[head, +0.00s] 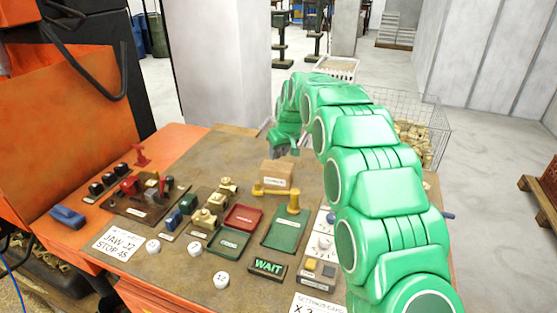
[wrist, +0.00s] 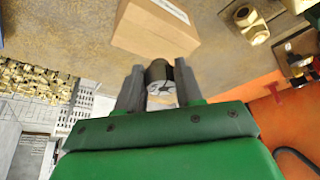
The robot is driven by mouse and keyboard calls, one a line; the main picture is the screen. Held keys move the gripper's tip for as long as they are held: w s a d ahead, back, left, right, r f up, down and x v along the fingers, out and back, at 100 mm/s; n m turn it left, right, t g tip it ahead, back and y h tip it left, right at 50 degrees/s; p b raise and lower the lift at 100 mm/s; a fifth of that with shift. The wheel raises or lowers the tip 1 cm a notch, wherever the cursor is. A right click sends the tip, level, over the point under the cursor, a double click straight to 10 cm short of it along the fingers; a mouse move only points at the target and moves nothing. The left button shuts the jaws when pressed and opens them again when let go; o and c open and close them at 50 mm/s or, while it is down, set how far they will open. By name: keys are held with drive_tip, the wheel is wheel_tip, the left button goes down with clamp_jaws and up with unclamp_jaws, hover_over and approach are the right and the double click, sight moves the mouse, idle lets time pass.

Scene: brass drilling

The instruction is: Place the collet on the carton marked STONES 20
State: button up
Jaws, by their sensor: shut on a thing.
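My gripper (wrist: 159,80) is shut on a small dark-grey, round piece, which I take to be the collet (wrist: 158,70). A pale end face shows between the fingers. In the head view, my gripper (head: 283,150) hangs over the back of the bench, and the collet cannot be made out there. A cardboard carton (head: 277,174) stands on the bench just below and in front of the gripper. The carton also shows in the wrist view (wrist: 152,38), beyond the fingertips and apart from the collet. Its label is too small to read.
Brass fittings (head: 206,217) and a brass post on a green mat (head: 287,231) stand near the carton. A red tray (head: 244,217), a WAIT sign (head: 268,267) and a control panel (head: 322,245) lie closer. A wire basket of brass parts (head: 412,130) is behind my arm.

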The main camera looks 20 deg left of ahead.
sight(280, 155)
drive_tip(key=shift+w+a+f, duration=0.15)
drive_tip(key=shift+w+f, duration=0.05)
drive_tip(key=shift+f, duration=1.55)
drive_tip(key=shift+f, duration=0.1)
drive_tip(key=o, duration=1.1)
